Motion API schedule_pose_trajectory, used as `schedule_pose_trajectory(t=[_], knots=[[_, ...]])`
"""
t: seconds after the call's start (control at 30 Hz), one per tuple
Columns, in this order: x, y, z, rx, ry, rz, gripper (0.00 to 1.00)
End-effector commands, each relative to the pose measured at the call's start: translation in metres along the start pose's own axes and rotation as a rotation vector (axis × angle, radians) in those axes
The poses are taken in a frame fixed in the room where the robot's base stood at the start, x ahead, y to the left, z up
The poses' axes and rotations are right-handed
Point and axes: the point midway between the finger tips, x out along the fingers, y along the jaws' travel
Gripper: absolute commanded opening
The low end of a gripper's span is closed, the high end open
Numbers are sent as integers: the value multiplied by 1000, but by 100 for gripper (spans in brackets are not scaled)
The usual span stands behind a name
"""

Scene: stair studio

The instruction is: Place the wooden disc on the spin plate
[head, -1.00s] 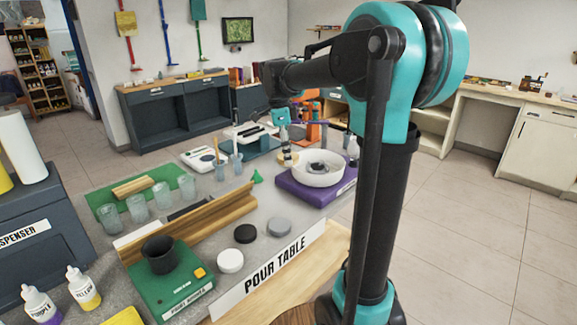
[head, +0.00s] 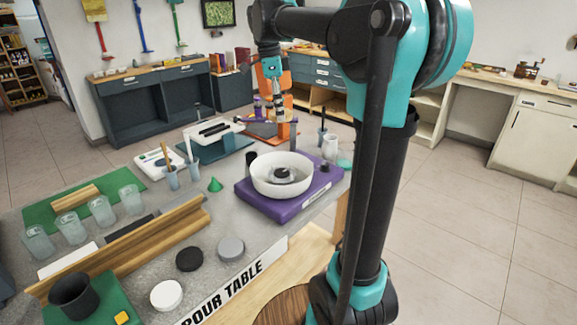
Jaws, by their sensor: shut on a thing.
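My gripper (head: 279,117) is at the end of the raised arm in the head view, above and behind the spin plate's bowl. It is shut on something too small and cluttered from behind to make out. The spin plate (head: 282,174) sits in a white round bowl (head: 262,186) on a purple base (head: 263,206). A dark round hub shows in the bowl's middle. I cannot pick out the wooden disc for certain. A round brown wooden surface (head: 284,306) shows at the bottom beside my arm's foot; I cannot tell whether it is the disc.
Black (head: 190,258), white (head: 166,294) and grey (head: 231,248) pucks lie near the table's front edge. A wooden rail (head: 125,250) crosses the left side.

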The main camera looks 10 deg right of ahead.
Motion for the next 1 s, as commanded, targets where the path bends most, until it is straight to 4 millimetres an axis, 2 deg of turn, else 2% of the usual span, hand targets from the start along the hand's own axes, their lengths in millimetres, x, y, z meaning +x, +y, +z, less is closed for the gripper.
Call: schedule_pose_trajectory(t=[0.17,0.6,0.7,0.87,1.0], knots=[[33,0,5,0,0,0,33],[135,0,20,0,0,0,33],[148,0,22,0,0,0,33],[159,0,24,0,0,0,33],[178,0,27,0,0,0,33]])
